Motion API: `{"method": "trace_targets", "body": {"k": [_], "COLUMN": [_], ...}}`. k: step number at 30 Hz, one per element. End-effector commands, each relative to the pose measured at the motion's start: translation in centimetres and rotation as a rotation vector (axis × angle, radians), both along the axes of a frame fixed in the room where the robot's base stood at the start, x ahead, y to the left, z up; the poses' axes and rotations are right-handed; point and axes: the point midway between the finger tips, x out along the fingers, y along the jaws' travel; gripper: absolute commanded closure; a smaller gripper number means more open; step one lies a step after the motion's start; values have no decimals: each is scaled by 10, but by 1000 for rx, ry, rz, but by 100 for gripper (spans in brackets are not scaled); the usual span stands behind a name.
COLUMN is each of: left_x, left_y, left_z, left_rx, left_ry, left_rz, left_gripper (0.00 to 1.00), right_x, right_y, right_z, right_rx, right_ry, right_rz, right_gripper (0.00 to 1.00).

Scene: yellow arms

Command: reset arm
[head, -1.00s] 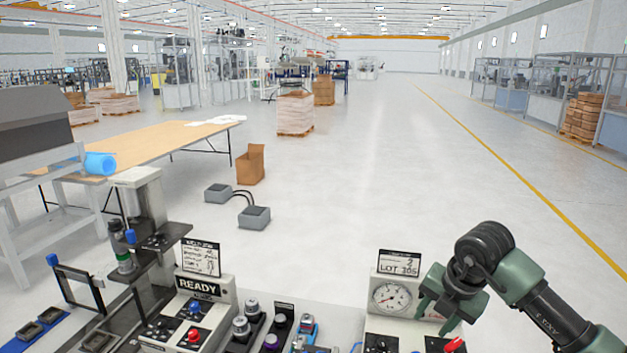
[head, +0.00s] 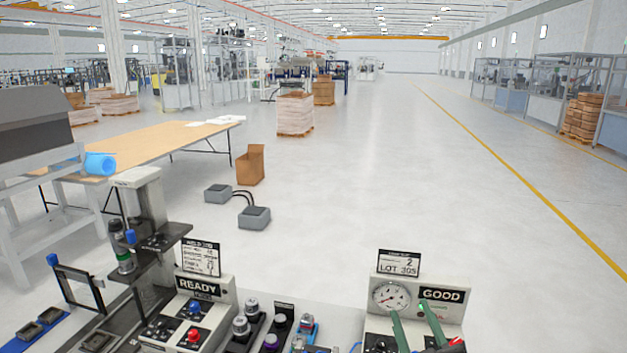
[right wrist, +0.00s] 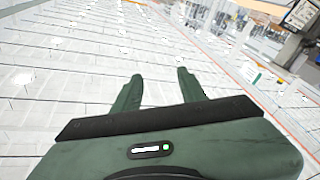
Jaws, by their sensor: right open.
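My right gripper (head: 416,328) shows at the bottom right of the head view as two green fingers in front of the gauge panel. The fingers are apart with nothing between them. The rest of the right arm is out of the head view. My left gripper is in neither view.
The gauge panel (head: 390,297) reads GOOD and carries a lot sign. A READY panel (head: 200,288) with buttons stands left of it, beside a press-like fixture (head: 150,215). Several small cylinders stand between the panels. Open floor (head: 380,190) lies beyond.

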Motion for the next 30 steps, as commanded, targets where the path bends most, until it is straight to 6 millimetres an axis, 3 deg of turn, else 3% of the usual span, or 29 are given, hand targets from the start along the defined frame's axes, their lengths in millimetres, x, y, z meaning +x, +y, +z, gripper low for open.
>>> {"method": "trace_targets", "body": {"k": [1, 3, 6, 9, 15, 22, 23, 24, 30], "left_x": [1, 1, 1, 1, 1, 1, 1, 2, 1], "left_y": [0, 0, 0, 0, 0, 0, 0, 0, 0], "left_z": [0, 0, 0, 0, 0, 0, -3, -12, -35], "left_rx": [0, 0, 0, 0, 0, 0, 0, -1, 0], "left_ry": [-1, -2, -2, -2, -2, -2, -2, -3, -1], "left_rz": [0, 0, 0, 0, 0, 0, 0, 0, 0], "left_gripper": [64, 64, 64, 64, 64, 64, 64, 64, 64], "right_x": [-12, -34, -76, -121, -199, -278, -284, -277, -266], "right_y": [-17, -35, -49, -52, -45, -29, -28, -28, -26], "right_z": [-33, -79, -139, -184, -234, -258, -265, -287, -365], "right_rx": [52, 104, 158, 187, 214, 226, 225, 222, 217], "right_ry": [129, 314, 574, 798, 1122, 1406, 1431, 1428, 1446], "right_rz": [-67, -146, -217, -248, -243, -191, -184, -188, -192], "right_gripper": [58, 58, 58, 58, 58, 58, 58, 58, 58]}}
